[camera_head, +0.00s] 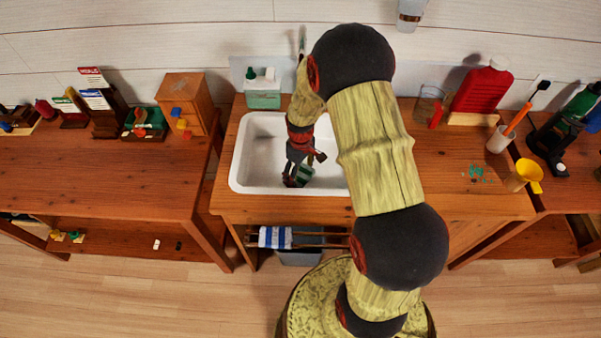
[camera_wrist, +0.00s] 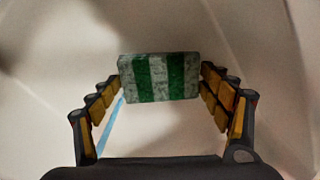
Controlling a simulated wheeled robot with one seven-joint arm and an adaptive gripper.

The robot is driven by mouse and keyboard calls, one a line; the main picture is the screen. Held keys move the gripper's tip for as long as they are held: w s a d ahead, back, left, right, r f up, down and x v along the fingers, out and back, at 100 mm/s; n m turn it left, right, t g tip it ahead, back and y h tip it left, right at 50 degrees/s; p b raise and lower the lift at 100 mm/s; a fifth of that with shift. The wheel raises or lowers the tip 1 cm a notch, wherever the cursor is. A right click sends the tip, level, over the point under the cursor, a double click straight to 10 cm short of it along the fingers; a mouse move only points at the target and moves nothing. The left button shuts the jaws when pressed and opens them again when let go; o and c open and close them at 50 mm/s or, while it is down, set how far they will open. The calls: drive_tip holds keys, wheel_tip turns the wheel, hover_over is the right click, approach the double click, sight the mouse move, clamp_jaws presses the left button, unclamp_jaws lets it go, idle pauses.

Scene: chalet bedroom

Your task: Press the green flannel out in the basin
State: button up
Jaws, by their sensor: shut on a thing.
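The green flannel (camera_head: 305,174), striped green and white and folded into a block, is low inside the white basin (camera_head: 240,165). My gripper (camera_head: 297,178) reaches down into the basin and is shut on it. In the wrist view the flannel (camera_wrist: 158,78) sits between the fingertips, one finger row on each side. The basin's pale walls surround it there. Part of the basin's right side is hidden behind my arm in the head view. I cannot tell whether the flannel touches the basin floor.
A blue-striped towel (camera_head: 275,237) hangs on the rail below. At right are a red bottle (camera_head: 482,90), a white cup (camera_head: 500,140) and a yellow mug (camera_head: 524,176). A wooden cabinet (camera_head: 184,100) stands at left.

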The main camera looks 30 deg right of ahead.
sight(301, 174)
drive_tip(key=shift+s+f, duration=0.1)
drive_tip(key=shift+f, duration=0.65)
idle(1.5)
drive_tip(key=shift+r, duration=0.1)
wheel_tip(301, 174, up, 4)
drive_tip(key=shift+f+p, duration=0.1)
drive_tip(key=shift+p, duration=1.1)
wheel_tip(301, 174, up, 11)
drive_tip(key=p, duration=0.7)
drive_tip(key=shift+p, duration=0.4)
drive_tip(key=shift+m, duration=0.3)
